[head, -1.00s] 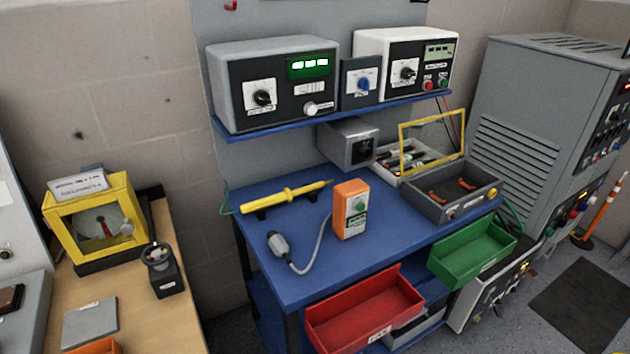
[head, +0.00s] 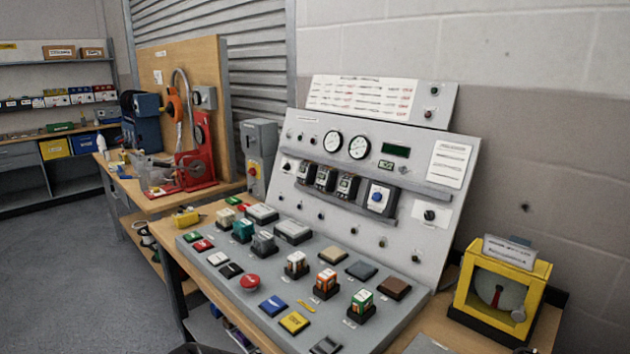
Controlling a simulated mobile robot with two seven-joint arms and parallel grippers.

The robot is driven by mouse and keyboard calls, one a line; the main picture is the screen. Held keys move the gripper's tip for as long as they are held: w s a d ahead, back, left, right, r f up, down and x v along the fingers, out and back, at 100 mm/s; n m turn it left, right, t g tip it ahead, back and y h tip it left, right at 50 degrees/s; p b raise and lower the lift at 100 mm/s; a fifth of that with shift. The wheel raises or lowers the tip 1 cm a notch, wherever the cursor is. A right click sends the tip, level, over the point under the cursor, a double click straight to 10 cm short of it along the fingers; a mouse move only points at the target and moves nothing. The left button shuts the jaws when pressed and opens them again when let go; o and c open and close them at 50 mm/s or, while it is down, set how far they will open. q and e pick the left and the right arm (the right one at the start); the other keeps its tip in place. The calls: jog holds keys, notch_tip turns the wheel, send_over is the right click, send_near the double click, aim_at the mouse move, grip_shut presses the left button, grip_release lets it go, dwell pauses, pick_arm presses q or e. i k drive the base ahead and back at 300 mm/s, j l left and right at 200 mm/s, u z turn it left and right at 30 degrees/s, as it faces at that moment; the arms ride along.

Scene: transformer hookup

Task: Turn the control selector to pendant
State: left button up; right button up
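A grey sloped control panel (head: 300,197) stands at the back of a wooden bench. A black rotary knob on a white plate (head: 429,215) is at the panel's right side. A blue knob on a dark-framed module (head: 377,197) is to its left. The labels are too small to read, so I cannot tell which knob, if either, is the control selector, or its setting. No pendant can be made out. Neither of my grippers is in view.
A grey board with several coloured blocks and buttons, including a red mushroom button (head: 249,281), lies before the panel. A yellow-framed box (head: 502,292) stands at right. A wooden-backed workbench (head: 165,62) is at left. Grey floor (head: 75,260) is open at left.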

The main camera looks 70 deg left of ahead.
aim_at(429, 215)
jog(key=u, duration=2.1)
jog(key=j+u, duration=0.1)
jog(key=j, duration=0.25)
jog(key=i+j+u, duration=0.1)
jog(key=j, duration=0.25)
